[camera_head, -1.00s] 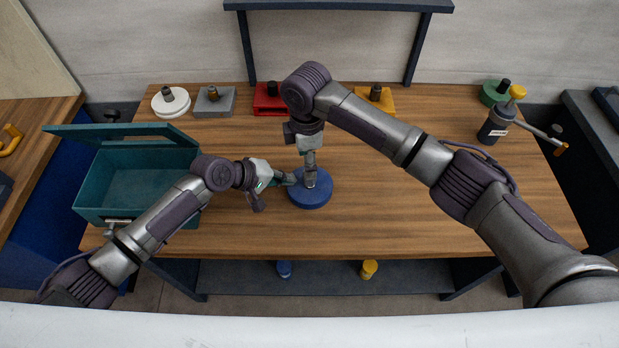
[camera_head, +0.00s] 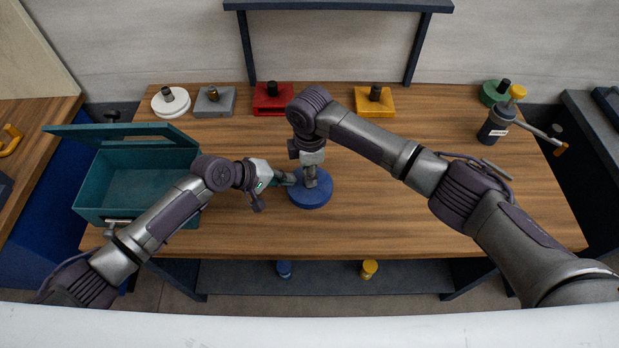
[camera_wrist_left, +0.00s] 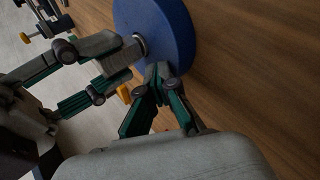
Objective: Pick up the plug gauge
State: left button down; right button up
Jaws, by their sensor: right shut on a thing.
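A blue round piece (camera_head: 311,196) with a short metal post at its centre lies on the wooden table; the post also shows in the left wrist view (camera_wrist_left: 141,43). I cannot tell for sure which piece is the plug gauge. My right gripper (camera_head: 311,182) reaches down over the blue piece and is shut on its post, mostly covering it. My left gripper (camera_head: 290,180) is at the blue piece's left edge. In the left wrist view its fingertips (camera_wrist_left: 160,72) meet beside the blue rim (camera_wrist_left: 172,35), with nothing seen between them.
A teal open box (camera_head: 148,180) stands at the left. White (camera_head: 170,103), grey (camera_head: 213,102), red (camera_head: 272,99), yellow (camera_head: 376,100) and green (camera_head: 497,93) based pieces line the back. A dark tool with a lever (camera_head: 497,124) stands right. The table's right front is clear.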

pick_arm(q)
jog(key=shift+f, duration=0.1)
pick_arm(e)
grip_shut()
jog(key=shift+r, duration=0.15)
notch_tip(320, 180, up, 10)
jog(key=shift+f, duration=0.15)
